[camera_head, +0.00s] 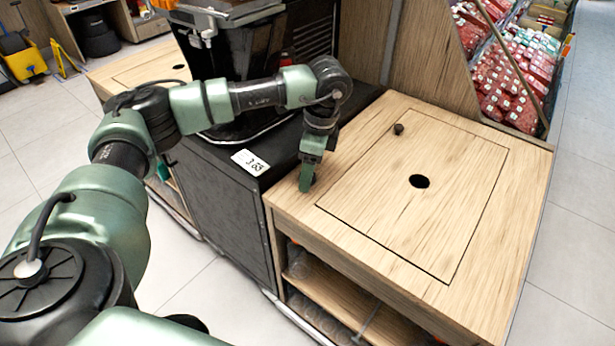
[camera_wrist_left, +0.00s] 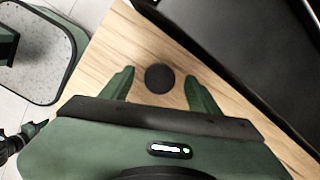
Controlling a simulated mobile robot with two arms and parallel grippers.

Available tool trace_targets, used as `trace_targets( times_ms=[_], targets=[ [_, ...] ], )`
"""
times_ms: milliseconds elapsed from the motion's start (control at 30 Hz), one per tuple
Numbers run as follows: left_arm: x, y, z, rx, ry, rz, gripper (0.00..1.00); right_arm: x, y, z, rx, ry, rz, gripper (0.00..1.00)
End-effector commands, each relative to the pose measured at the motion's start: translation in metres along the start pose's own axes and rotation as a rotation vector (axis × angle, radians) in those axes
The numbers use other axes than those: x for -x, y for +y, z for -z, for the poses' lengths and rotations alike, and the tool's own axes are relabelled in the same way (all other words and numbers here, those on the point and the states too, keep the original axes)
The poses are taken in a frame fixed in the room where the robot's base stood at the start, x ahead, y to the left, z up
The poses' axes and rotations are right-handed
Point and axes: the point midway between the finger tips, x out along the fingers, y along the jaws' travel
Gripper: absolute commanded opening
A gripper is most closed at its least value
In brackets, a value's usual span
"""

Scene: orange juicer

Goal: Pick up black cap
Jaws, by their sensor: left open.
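A round black cap (camera_wrist_left: 159,79) shows in the left wrist view, lying on the light wooden counter. My left gripper (camera_wrist_left: 159,74) is open, with one finger on each side of the cap and a visible gap to both. In the head view my left gripper (camera_head: 306,180) points down over the wooden counter (camera_head: 480,290), near its left front corner. The cap under it is hidden there by the gripper. I cannot tell how high the fingertips are above the wood. My right gripper is not in view.
A small dark knob-like piece (camera_head: 398,129) stands farther back on the counter, and a round dark hole (camera_head: 419,181) is in its panel. A black cabinet (camera_head: 225,205) with a price tag (camera_head: 250,162) adjoins on the left. The counter's right side is clear.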

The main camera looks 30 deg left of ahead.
Motion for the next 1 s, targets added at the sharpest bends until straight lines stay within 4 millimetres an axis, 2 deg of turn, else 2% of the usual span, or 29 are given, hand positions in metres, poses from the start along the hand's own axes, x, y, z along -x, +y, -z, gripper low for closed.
trace_targets(
  times_ms=[200, 267, 433, 767, 867, 1000],
  targets=[
    [-0.001, 0.0, 0.0, 0.0, 0.0, 0.0, 0.61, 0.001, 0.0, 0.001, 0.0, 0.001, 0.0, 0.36],
    [-0.001, 0.0, 0.0, -0.001, 0.0, 0.0, 0.48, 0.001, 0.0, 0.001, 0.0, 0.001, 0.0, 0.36],
    [-0.001, 0.0, 0.0, -0.001, 0.0, 0.0, 0.0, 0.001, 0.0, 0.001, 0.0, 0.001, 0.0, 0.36],
    [0.0, 0.0, 0.0, -0.001, 0.001, 0.0, 0.0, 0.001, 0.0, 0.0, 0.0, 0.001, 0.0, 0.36],
    [0.008, 0.0, -0.001, -0.001, 0.001, 0.001, 0.0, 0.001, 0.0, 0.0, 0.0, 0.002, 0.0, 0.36],
    [0.033, -0.001, -0.004, -0.001, 0.003, 0.003, 0.0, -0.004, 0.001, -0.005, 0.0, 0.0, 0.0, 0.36]
  ],
)
